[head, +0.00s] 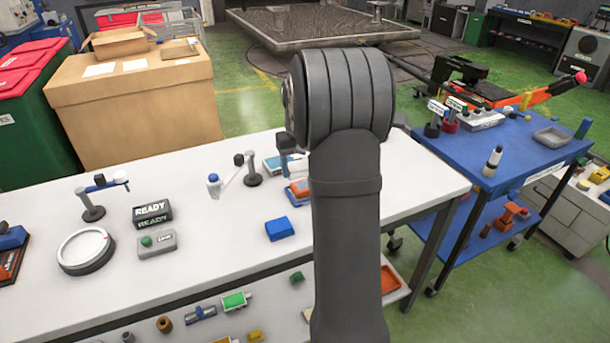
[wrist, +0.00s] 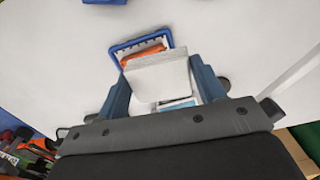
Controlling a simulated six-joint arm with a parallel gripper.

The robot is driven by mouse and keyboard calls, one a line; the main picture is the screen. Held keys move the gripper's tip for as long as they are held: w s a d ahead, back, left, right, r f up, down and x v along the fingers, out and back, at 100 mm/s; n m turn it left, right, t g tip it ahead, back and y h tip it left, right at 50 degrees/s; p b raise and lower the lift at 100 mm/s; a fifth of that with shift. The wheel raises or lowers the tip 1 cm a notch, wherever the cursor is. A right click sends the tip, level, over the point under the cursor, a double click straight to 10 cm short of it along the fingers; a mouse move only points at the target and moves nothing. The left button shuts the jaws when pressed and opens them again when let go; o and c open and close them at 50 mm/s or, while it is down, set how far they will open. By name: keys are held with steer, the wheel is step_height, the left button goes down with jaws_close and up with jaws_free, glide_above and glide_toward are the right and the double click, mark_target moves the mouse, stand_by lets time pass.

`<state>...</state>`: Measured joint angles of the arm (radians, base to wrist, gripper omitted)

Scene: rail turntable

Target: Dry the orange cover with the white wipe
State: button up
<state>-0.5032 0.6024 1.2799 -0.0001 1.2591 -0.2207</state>
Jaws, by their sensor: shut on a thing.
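In the wrist view, my gripper (wrist: 160,70) is shut on the white wipe (wrist: 160,80), a pale block between its two blue fingers. The orange cover (wrist: 142,56) lies in a blue-rimmed tray (wrist: 116,49), partly hidden behind the wipe. I cannot tell whether the wipe touches the cover. In the head view, the orange cover (head: 300,188) shows on the white table, just left of my arm. My arm hides most of the gripper and the wipe there.
A blue block (head: 280,228) lies in front of the tray on the white table (head: 225,245). A small stand (head: 252,172) with a side arm is to the left. A READY sign (head: 152,213) and a round dial (head: 86,250) are farther left. A blue cart (head: 520,150) stands right.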

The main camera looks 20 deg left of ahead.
mark_target(295, 190)
steer(key=shift+w+a, duration=1.05)
steer(key=shift+a, duration=0.05)
steer(key=shift+f, duration=4)
steer(key=shift+w+d, duration=0.6)
steer(key=shift+w, duration=0.05)
steer(key=shift+c, duration=0.3)
steer(key=shift+w+d, duration=2.25)
steer(key=shift+w, duration=0.25)
steer(key=shift+s+a, duration=2.9)
steer(key=shift+s, duration=0.25)
steer(key=shift+r, duration=4.05)
